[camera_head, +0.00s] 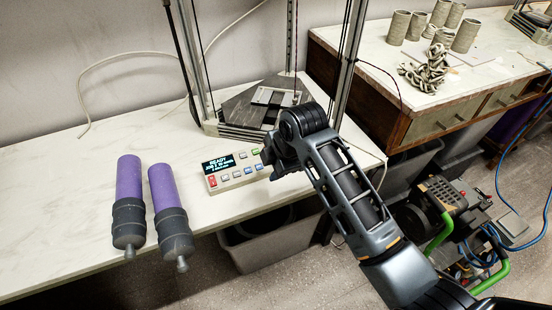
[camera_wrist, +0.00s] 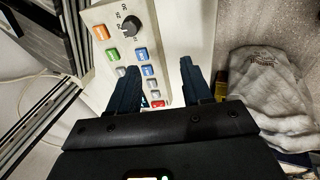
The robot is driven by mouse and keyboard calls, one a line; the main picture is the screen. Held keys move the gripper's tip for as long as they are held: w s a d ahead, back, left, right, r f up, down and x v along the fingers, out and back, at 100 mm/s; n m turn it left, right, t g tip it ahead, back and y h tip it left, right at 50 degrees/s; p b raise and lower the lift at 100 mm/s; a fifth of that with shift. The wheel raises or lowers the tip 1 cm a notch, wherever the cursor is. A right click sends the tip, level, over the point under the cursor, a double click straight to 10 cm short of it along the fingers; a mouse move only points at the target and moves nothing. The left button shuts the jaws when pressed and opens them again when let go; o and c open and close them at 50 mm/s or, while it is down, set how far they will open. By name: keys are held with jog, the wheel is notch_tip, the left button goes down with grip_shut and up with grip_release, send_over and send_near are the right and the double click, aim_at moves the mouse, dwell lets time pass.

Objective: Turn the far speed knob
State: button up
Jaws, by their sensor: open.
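A white control box (camera_head: 235,168) with a lit screen and coloured buttons lies on the white table in the head view. The wrist view shows the same box (camera_wrist: 103,15) from above, with one black round knob (camera_wrist: 131,26) with a pale pointer and marks around it. No second knob shows there. My gripper (camera_wrist: 159,65) is open and empty, its two dark fingers apart over the button part of the box. The knob lies beyond the fingertips, to their upper left, and is not between them. In the head view my arm hides the box's right end, and I cannot make out the knob.
Two purple-and-grey cylinders (camera_head: 130,200) lie on the table at left. A metal frame with a dark platform (camera_head: 262,105) stands behind the box. A grey bin (camera_head: 268,240) is below the table edge. A grey cloth (camera_wrist: 268,95) lies right of my fingers in the wrist view.

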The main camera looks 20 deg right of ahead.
jog(key=w+d+r+n+g+h, duration=0.1)
jog(key=w+d+r+n, duration=0.1)
jog(key=w+d+r, duration=0.15)
jog(key=x, duration=0.7)
jog(key=shift+s+d+f, duration=0.1)
jog(key=shift+s+f, duration=0.15)
jog(key=shift+f, duration=0.25)
grip_shut()
